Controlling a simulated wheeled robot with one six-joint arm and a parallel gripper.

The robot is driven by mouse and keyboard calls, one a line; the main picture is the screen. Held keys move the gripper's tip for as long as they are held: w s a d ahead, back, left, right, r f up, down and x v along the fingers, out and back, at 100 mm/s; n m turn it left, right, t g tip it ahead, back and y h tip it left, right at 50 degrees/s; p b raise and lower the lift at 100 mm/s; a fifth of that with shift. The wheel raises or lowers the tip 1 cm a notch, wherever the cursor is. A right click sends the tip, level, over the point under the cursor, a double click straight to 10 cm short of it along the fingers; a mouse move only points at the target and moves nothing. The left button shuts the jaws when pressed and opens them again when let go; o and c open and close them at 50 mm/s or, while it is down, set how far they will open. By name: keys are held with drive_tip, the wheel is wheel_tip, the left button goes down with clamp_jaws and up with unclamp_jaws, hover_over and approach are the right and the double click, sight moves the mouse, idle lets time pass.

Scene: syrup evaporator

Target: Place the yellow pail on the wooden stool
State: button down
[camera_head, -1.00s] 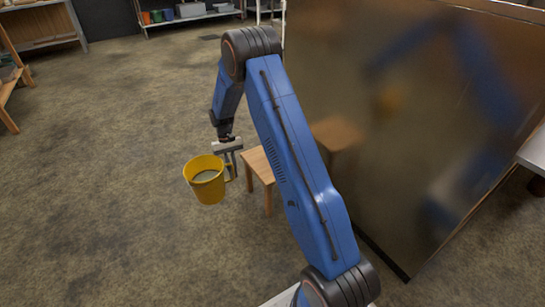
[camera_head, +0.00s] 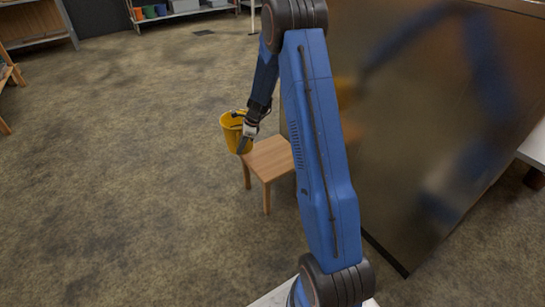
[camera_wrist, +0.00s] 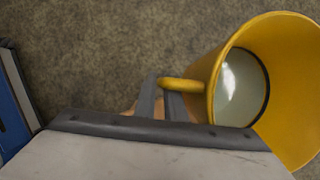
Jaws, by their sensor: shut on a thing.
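In the wrist view the pail (camera_wrist: 291,90) is at the right, with a pale bottom or contents inside. My gripper (camera_wrist: 168,100) is shut on its handle. A small part of the stool seems to show behind the fingers there. My arm hides the stool's right side in the head view.
A large shiny metal evaporator wall (camera_head: 410,130) stands close to the right of the stool and mirrors my arm. The concrete floor (camera_head: 130,190) at left is clear. A shelf with coloured bins (camera_head: 150,12) and a wooden bench (camera_head: 8,80) stand farther off.

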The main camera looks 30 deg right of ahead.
drive_tip(key=shift+d+r+m+t+h, duration=1.1)
drive_tip(key=shift+d+r+m+h, duration=1.7)
drive_tip(key=shift+m, duration=3.3)
drive_tip(key=shift+y, duration=0.6)
drive_tip(key=shift+w+d+f, duration=0.1)
drive_tip(key=shift+d+f, duration=0.1)
drive_tip(key=shift+f, duration=1.6)
drive_tip(key=shift+w+d+f, duration=0.15)
drive_tip(key=shift+f, duration=1.65)
drive_tip(key=shift+w+d+f, duration=0.1)
drive_tip(key=shift+d+f, duration=0.1)
drive_tip(key=shift+f, duration=1.6)
drive_tip(key=c, duration=1.8)
unclamp_jaws()
drive_tip(key=shift+f, duration=0.1)
